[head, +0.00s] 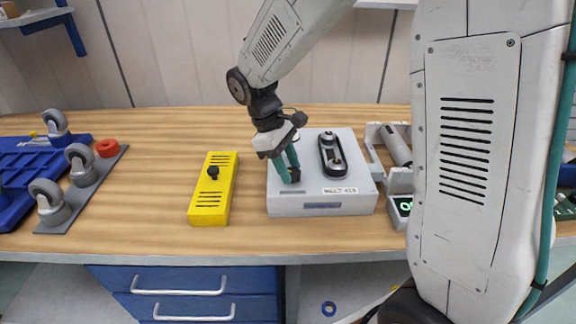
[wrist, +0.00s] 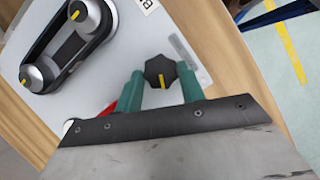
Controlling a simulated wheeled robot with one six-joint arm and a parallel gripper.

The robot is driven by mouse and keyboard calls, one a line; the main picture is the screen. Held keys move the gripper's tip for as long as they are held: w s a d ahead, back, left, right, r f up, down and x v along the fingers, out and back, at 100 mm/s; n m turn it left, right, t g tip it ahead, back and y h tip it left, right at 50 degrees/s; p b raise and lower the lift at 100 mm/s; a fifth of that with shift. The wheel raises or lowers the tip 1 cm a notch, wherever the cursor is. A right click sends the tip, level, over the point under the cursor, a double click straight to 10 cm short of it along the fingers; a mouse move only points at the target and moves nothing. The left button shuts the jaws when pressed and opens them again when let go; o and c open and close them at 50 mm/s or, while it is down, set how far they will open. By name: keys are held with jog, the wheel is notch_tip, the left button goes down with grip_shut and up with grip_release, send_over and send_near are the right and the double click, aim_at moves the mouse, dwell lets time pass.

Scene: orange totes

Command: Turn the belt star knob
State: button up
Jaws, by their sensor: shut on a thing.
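The belt box (head: 321,208) is a light grey unit labelled "BELT 419" on the wooden bench. It also shows in the wrist view (wrist: 135,60). The dark star knob (wrist: 160,72) with a yellow mark sits on its top, and my gripper (wrist: 160,85) is shut on it, a green finger on each side. In the head view my gripper (head: 291,174) reaches down over the left part of the box and mostly hides the knob. The black belt with two pulleys (wrist: 65,45) lies beside it on the same top; each pulley has a yellow mark.
A yellow box (head: 210,205) with a black knob stands left of the belt box. Castor wheels on a grey plate (head: 62,222) and a blue tray (head: 12,205) are at the far left. A grey holder with a cylinder (head: 395,148) stands close on the right.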

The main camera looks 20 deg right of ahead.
jog(key=m, duration=0.2)
jog(key=m+g+y, duration=0.1)
jog(key=m, duration=0.1)
jog(key=shift+w+d+m+y, duration=0.1)
jog(key=shift+d+m+y, duration=0.1)
jog(key=shift+m+y, duration=0.1)
dwell(0.3)
jog(key=o, duration=1)
jog(key=v, duration=0.8)
jog(key=shift+f, duration=0.1)
